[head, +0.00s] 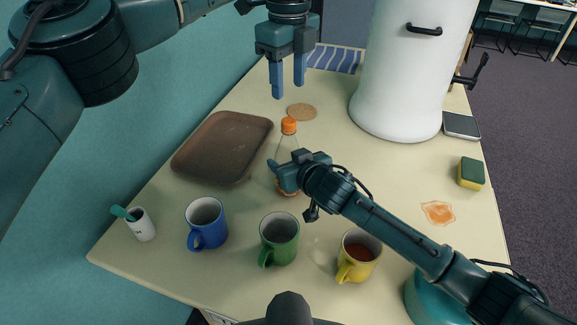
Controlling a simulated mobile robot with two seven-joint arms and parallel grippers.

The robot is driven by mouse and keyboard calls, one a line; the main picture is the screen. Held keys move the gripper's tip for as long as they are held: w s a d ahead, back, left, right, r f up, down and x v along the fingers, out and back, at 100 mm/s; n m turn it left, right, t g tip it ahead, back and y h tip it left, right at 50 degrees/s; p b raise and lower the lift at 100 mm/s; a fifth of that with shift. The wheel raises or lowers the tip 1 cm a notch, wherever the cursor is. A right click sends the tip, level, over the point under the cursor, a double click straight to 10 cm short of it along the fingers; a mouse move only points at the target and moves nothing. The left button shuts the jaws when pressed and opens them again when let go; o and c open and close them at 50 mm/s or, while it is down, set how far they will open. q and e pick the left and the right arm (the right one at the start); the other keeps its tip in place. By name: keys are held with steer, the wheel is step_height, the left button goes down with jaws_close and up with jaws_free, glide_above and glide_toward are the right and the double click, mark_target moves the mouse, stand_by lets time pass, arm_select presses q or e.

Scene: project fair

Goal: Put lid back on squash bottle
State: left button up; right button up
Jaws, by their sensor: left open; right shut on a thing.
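The squash bottle (287,146) stands upright on the table in the head view, clear with some orange showing low down. The orange lid (289,125) sits at the top of its neck; I cannot tell whether it is tight. My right gripper (281,175) is shut on the squash bottle's body, hiding much of its lower part. My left gripper (288,88) is open and empty, pointing down above the lid, with a gap between its fingertips and the lid.
A brown tray (222,147) lies left of the bottle, a cork coaster (302,112) behind it. Blue (207,222), green (279,238) and yellow (357,255) mugs stand in front. A white urn (403,80) stands behind right. An orange spill (438,212) and sponge (471,172) lie right.

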mark_target(289, 120)
steer(key=c, duration=0.6)
arm_select(q)
steer(key=shift+n, duration=0.5)
arm_select(e)
jaws_close()
arm_select(q)
steer(key=n, duration=0.4)
steer(key=shift+n, duration=0.3)
steer(key=n, duration=0.3)
steer(key=shift+f, duration=4)
steer(key=shift+c, duration=0.2)
